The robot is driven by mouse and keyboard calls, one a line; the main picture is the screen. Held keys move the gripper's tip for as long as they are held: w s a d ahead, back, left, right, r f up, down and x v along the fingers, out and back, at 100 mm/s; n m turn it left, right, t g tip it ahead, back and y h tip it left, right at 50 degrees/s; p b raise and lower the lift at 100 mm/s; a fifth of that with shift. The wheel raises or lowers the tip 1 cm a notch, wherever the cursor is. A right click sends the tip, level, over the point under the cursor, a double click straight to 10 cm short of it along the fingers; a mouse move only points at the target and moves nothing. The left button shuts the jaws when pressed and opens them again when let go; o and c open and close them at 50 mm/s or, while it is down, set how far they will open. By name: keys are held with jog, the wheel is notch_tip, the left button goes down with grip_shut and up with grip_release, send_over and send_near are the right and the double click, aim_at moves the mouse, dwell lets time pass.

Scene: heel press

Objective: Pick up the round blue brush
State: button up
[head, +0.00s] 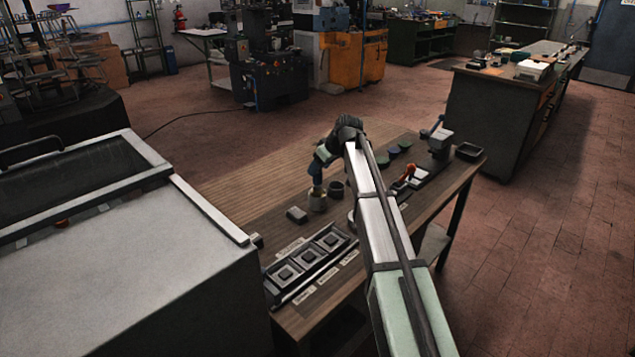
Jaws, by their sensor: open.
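I cannot pick out the round blue brush for certain in the head view. My gripper (316,189) is small in the picture, left of my arm, pointing down. It is open, just above or around a short pale round piece (317,203); I cannot tell whether it touches it. A dark round cup (336,189) stands just right of it. My arm hides part of the bench.
The wooden workbench (240,193) also holds a dark tray with square compartments (309,256), a small grey block (297,215), an orange-handled tool (408,173), a grey press-like device (440,141) and a black bin (469,152). A large grey machine (130,270) stands close at left.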

aim_at(318, 181)
jog(key=x, duration=0.4)
jog(key=shift+w+a, duration=0.1)
jog(key=shift+w, duration=0.05)
jog(key=c, duration=1)
jog(key=shift+c, duration=0.3)
jog(key=shift+r, duration=0.1)
